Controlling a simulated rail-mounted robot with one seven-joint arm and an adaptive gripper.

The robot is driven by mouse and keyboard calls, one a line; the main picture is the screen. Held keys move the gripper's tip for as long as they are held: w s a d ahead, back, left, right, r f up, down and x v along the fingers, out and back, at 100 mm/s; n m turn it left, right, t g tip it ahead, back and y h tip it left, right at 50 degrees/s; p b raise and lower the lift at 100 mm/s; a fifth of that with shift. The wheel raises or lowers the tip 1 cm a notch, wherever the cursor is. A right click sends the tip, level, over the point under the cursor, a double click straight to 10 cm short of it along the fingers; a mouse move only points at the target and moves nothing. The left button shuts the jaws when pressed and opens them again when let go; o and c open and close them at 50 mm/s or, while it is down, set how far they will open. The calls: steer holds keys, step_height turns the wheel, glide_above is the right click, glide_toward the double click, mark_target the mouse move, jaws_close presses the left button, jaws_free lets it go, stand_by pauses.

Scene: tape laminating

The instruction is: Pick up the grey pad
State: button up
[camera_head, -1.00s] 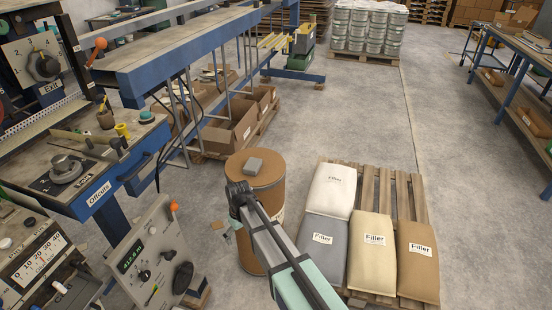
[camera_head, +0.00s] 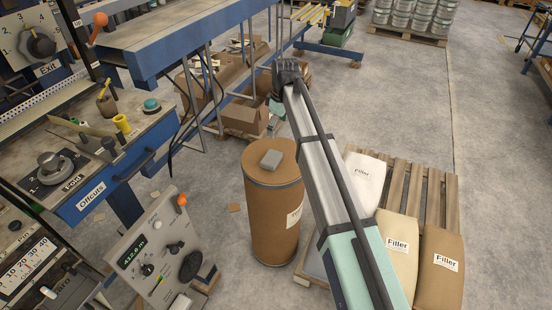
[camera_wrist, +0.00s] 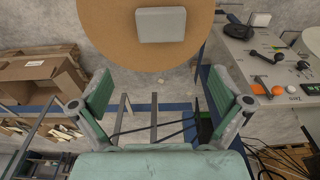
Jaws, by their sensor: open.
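The grey pad (camera_head: 271,159) is a small flat block lying on the round brown lid of a fibre drum (camera_head: 272,215). In the wrist view the pad (camera_wrist: 160,24) shows at the top middle, on the drum's lid (camera_wrist: 110,38). My gripper (camera_wrist: 160,92) is open and empty, its two green-padded fingers wide apart. The pad lies beyond the fingertips in that picture, apart from them. In the head view the end of my arm is behind the drum, and the gripper is mostly hidden there.
A pallet with filler sacks (camera_head: 398,240) stands right of the drum. A control box with a dial (camera_head: 160,250) stands at the drum's left. Cardboard boxes (camera_head: 243,117) lie beneath the blue-framed conveyor (camera_head: 180,40). Open concrete floor (camera_head: 400,100) lies at the right.

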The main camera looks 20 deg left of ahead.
mark_target(272, 158)
steer(key=f+p, duration=0.1)
steer(key=f, duration=0.4)
steer(key=a+f+p, duration=0.1)
steer(key=f, duration=0.4)
steer(key=a+f+p, duration=0.1)
steer(key=f, duration=0.4)
steer(key=shift+f+p, duration=0.35)
steer(key=c, duration=0.8)
step_height(272, 158, up, 20)
steer(key=b, duration=0.3)
steer(key=o, duration=0.5)
steer(key=shift+c, duration=0.2)
steer(key=c, duration=0.3)
